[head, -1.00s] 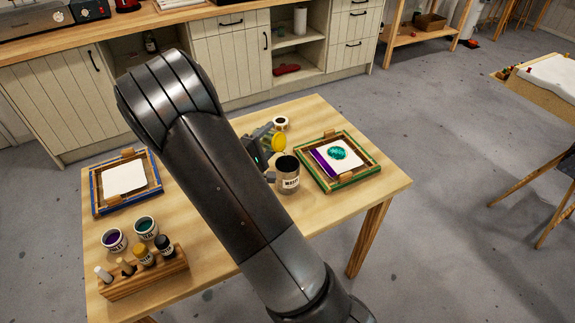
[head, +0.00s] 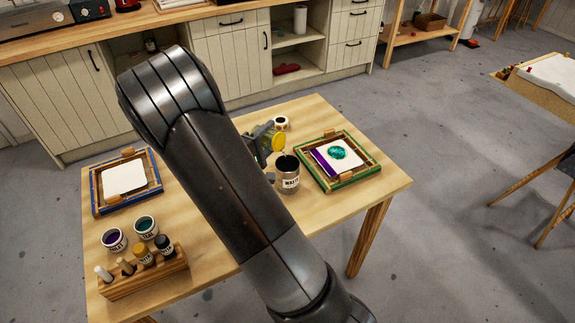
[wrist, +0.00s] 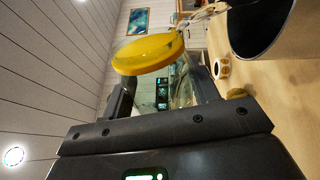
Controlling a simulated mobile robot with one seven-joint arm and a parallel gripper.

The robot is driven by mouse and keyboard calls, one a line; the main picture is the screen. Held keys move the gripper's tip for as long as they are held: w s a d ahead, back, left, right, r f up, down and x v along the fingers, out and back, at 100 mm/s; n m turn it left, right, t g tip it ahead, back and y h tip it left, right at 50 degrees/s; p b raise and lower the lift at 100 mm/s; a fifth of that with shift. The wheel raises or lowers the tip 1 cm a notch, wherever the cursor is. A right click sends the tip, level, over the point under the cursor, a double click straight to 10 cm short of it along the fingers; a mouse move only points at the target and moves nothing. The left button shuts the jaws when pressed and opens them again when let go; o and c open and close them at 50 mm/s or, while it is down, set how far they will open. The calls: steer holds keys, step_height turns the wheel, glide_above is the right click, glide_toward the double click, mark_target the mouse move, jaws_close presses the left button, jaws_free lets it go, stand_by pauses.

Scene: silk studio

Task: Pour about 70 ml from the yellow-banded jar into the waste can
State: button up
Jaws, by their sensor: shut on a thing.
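The yellow-banded jar (head: 278,142) is tilted in my gripper, its round yellow end facing the waste can; the arm partly hides it. In the wrist view the yellow disc (wrist: 150,52) and clear glass show just beyond my gripper (wrist: 170,105), which is shut on the jar. The waste can (head: 289,178), grey with a white label, stands upright on the table just below and right of the jar. Its dark mouth shows in the wrist view (wrist: 262,25). A thin pale streak seems to run from the jar's edge toward the can's mouth. The level inside is not visible.
A green-framed screen (head: 340,180) lies close right of the can. A blue-framed screen (head: 98,200), purple and green pots, and a wooden bottle rack (head: 140,283) are at the left. The table's (head: 365,205) front right is clear.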

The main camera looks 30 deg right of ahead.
steer(key=shift+w+a+f+n, duration=0.25)
steer(key=shift+w+n, duration=0.15)
steer(key=shift+n, duration=0.2)
steer(key=shift+w+a+n, duration=0.1)
steer(key=shift+w+n, duration=0.15)
steer(key=shift+n, duration=0.45)
steer(key=shift+r+n, duration=0.3)
steer(key=shift+n, duration=0.3)
steer(key=shift+f+n+t, duration=0.3)
steer(key=shift+n, duration=0.1)
steer(key=shift+f+n, duration=0.15)
steer(key=shift+n, duration=0.45)
steer(key=shift+s+r+n, duration=0.15)
steer(key=shift+r+n, duration=0.1)
steer(key=shift+n, duration=0.65)
steer(key=shift+f+n+y, duration=0.15)
steer(key=shift+n+y, duration=0.15)
